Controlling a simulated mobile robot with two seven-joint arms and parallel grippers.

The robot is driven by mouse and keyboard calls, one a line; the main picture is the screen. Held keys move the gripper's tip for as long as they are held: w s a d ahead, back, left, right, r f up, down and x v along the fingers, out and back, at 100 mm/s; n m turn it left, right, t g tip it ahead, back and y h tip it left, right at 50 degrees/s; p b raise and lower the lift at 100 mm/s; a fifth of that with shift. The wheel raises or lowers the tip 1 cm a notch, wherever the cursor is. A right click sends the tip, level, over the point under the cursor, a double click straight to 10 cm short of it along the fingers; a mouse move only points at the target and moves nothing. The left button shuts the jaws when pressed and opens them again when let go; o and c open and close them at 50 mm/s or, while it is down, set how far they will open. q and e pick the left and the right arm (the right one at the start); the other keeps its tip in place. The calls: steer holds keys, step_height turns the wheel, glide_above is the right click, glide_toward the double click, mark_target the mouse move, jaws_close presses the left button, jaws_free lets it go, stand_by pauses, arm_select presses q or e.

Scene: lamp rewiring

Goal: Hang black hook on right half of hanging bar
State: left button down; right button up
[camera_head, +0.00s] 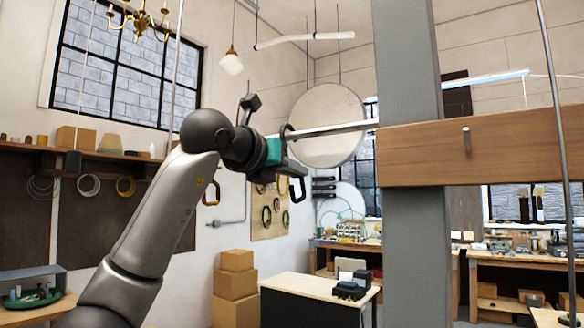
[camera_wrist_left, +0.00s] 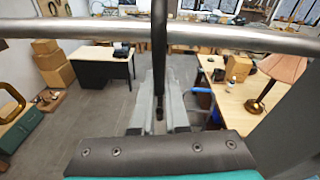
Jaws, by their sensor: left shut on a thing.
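The hanging bar (camera_head: 340,128) is a thin metal rod running left from the grey post in the head view. It crosses the upper part of the left wrist view (camera_wrist_left: 230,38). My left gripper (camera_head: 293,166) is just below the bar; its fingers also show in the left wrist view (camera_wrist_left: 159,112). It is shut on the black hook (camera_wrist_left: 159,50), whose dark upright shank crosses in front of the bar. The hook's curved top (camera_head: 287,130) shows at bar height in the head view. I cannot tell whether the hook rests on the bar. My right gripper is out of view.
The grey post (camera_head: 408,240) and a wooden beam (camera_head: 500,143) stand close on the right. Below are a desk (camera_wrist_left: 102,56) and a lamp table.

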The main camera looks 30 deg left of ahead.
arm_select(q)
steer(key=shift+f, duration=0.2)
steer(key=c, duration=0.8)
jaws_free()
steer(key=shift+c, duration=0.2)
steer(key=shift+s+b, duration=0.3)
steer(key=shift+s, duration=0.2)
steer(key=s+r+b, duration=0.2)
steer(key=s+b, duration=0.1)
steer(key=s, duration=1.1)
steer(key=shift+a, duration=0.3)
